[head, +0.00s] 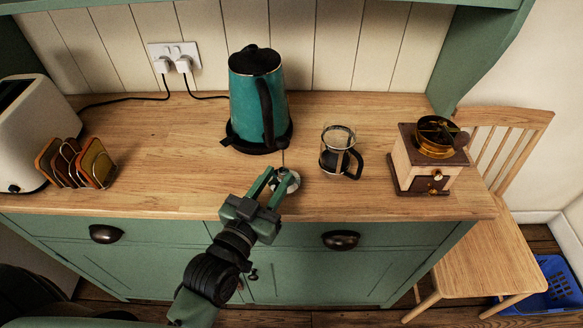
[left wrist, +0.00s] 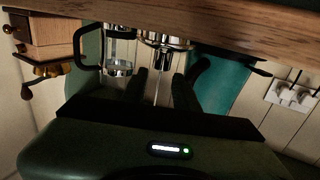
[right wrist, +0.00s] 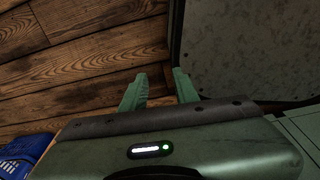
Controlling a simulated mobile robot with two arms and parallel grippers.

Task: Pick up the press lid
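The press lid (head: 292,183) is a small silver disc on the counter near its front edge, left of the glass press (head: 338,152). In the left wrist view, which is upside down, the shiny lid (left wrist: 165,40) shows with a thin rod standing out from it. My left gripper (head: 272,187) is at the lid, its fingers apart with the rod between them. A gap shows beside the rod, and the fingertips partly hide the lid. My right gripper (right wrist: 160,88) is open and empty, over the wooden floor.
A teal kettle (head: 245,100) stands on its base behind the lid. A coffee grinder (head: 412,165) is to the right. A toast rack (head: 75,163) and toaster (head: 35,120) are at the left. The counter left of the lid is clear. A wooden chair (head: 480,262) stands at the right.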

